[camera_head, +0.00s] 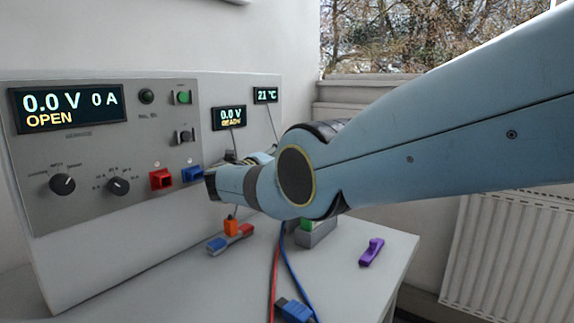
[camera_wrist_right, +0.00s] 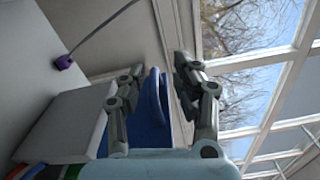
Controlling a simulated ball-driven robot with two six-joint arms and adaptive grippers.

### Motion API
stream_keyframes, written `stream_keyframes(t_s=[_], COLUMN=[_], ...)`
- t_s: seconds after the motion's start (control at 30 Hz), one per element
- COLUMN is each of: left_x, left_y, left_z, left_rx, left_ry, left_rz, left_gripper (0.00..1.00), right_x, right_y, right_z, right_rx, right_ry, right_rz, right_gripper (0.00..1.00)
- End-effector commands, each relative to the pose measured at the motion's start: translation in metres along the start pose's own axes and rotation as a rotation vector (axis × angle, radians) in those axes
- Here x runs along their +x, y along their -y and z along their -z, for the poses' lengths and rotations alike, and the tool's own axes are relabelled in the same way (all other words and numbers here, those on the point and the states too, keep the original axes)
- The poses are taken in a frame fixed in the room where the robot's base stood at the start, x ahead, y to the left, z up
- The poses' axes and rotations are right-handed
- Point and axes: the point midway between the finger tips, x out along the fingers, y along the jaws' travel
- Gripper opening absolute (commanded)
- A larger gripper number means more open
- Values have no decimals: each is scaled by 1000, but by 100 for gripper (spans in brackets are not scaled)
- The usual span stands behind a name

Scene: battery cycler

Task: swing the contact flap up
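In the right wrist view a blue flap-like part (camera_wrist_right: 148,128) with an upright curved tab stands at the end of a grey block (camera_wrist_right: 62,125). I take it for the contact flap. My right gripper (camera_wrist_right: 158,88) is open, with one finger on each side of the blue tab. Gaps seem to show on both sides, but contact low down is hard to judge. In the head view my right arm hides the flap and most of the gripper. My left gripper is not in view.
The front panel (camera_head: 122,205) has a display (camera_head: 68,106) reading 0.0 V, 0 A, OPEN, a red socket (camera_head: 161,180) and a blue socket (camera_head: 192,174). On the table lie a purple piece (camera_head: 371,252), a blue plug (camera_head: 294,310) and a red cable (camera_head: 274,270). The table's right side is mostly free.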

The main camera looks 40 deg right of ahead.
Motion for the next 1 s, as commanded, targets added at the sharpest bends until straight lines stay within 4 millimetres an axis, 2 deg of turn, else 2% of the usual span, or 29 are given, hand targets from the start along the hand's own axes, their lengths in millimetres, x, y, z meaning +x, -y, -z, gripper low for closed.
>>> stream_keyframes(t_s=[0.43,0.57,0.67,0.8,0.9,1.0], left_x=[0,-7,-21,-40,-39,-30], left_y=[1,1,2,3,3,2], left_z=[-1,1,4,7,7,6], left_rx=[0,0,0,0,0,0], left_ry=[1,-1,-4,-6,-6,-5], left_rz=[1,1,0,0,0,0], left_gripper=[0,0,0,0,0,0], right_x=[-1,-1,-2,-2,-1,-1], right_y=[-6,-2,4,11,9,5], right_z=[3,6,13,30,43,56], right_rx=[-5,37,139,385,561,725], right_ry=[-3,-3,-5,-6,-7,-9], right_rz=[-7,-7,-7,-6,-5,-5], right_gripper=[32,32,32,32,32,32])
